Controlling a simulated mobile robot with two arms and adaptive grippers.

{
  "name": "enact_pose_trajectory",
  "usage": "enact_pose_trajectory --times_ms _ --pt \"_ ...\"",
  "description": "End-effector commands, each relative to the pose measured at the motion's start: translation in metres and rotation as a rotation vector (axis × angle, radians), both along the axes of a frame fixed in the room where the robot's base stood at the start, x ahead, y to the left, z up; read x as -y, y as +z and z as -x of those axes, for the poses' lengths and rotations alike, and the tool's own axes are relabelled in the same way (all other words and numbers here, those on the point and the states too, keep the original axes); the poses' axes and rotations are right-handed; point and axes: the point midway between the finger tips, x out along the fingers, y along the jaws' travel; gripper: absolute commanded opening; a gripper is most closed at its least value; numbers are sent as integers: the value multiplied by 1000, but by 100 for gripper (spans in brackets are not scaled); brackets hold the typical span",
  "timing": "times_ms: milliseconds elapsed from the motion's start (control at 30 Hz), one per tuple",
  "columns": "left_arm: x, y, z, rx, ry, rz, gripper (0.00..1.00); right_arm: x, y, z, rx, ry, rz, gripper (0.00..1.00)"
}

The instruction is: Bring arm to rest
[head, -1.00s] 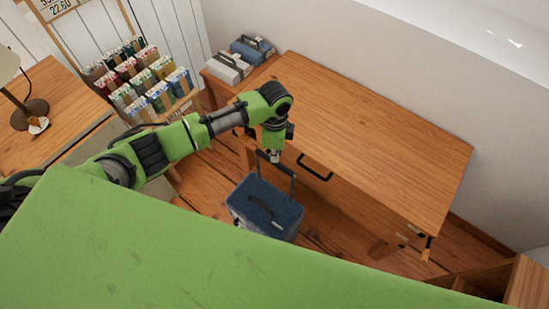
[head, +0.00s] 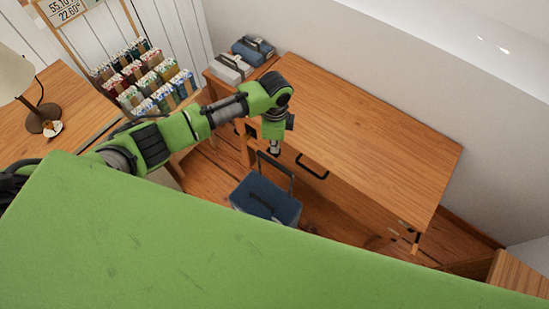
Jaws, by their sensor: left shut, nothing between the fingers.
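My left arm comes in from the left, across the gap between the two pieces of wooden furniture. It bends down at its far end. My left gripper (head: 274,148) points downward, shut and empty, in front of the wooden desk's near edge. Below it a blue case (head: 266,198) with a raised dark handle stands on the floor. The gripper is close to the top of that handle; I cannot tell whether they touch. My right gripper is not in view.
The wooden desk (head: 370,135) has a bare top and a black drawer handle (head: 313,168). Two small cases, grey (head: 232,68) and blue (head: 253,50), stand at its far left. A rack of colourful packets (head: 150,80) and a lamp (head: 42,118) are at left.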

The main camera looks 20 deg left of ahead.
Motion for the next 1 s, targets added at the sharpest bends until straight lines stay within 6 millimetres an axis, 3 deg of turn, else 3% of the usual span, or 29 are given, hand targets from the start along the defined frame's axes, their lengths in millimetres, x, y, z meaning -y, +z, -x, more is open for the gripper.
enact_pose_trajectory --times_ms 567,667,833,1000 --pt "7 -3 7 -2 4 13 0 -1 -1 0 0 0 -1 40" --pt "26 -9 26 1 21 50 0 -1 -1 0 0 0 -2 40" --pt "71 -10 75 23 127 160 0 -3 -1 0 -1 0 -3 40" --pt "88 4 116 58 318 255 0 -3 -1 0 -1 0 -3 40"
